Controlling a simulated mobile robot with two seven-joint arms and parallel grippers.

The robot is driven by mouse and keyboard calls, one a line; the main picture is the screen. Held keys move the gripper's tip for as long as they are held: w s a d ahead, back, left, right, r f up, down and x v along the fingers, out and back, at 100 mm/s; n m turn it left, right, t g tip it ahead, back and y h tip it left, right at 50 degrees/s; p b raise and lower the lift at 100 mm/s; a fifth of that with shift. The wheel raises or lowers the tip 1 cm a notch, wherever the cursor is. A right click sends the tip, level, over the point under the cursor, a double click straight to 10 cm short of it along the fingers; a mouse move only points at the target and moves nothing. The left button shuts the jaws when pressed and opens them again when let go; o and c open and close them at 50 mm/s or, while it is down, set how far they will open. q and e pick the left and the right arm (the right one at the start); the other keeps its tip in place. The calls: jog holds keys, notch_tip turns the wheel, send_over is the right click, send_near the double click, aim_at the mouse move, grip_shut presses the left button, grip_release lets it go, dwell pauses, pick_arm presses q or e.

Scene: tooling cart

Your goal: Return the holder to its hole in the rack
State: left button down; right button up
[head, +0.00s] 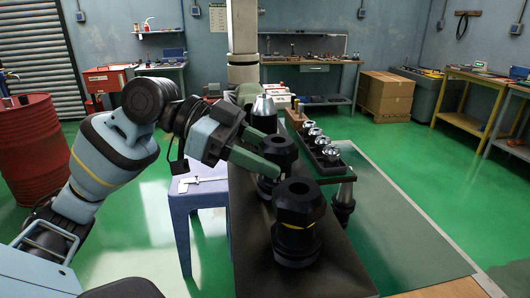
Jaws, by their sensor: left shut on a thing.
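My left gripper (272,157) reaches in from the left over the dark cart top (333,268). Its green fingers are shut on a black holder (283,148) with a wide faceted top. The fingers hide much of its lower part, and I cannot tell whether it is raised or seated. A similar black holder (298,212) with a yellow ring stands upright in front of it, apart. Behind it stands a piece with a silver cone (264,104) on top. A black rack (333,169) with several silver pieces lies to the right. No empty hole shows clearly. My right gripper is not in view.
A blue-grey stool (187,205) with a caliper (203,180) on it stands left of the cart. A red drum (30,148) is at far left. Cardboard boxes (385,95) and workbenches line the back.

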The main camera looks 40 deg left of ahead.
pick_arm(q)
jog(key=c, duration=0.6)
grip_release()
jog(key=shift+f, duration=0.1)
jog(key=b+v, duration=0.1)
jog(key=v, duration=0.5)
jog(key=shift+s+a, duration=0.1)
jog(key=shift+v, duration=0.8)
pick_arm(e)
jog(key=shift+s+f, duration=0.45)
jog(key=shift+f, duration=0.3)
pick_arm(q)
jog(key=shift+r, duration=0.2)
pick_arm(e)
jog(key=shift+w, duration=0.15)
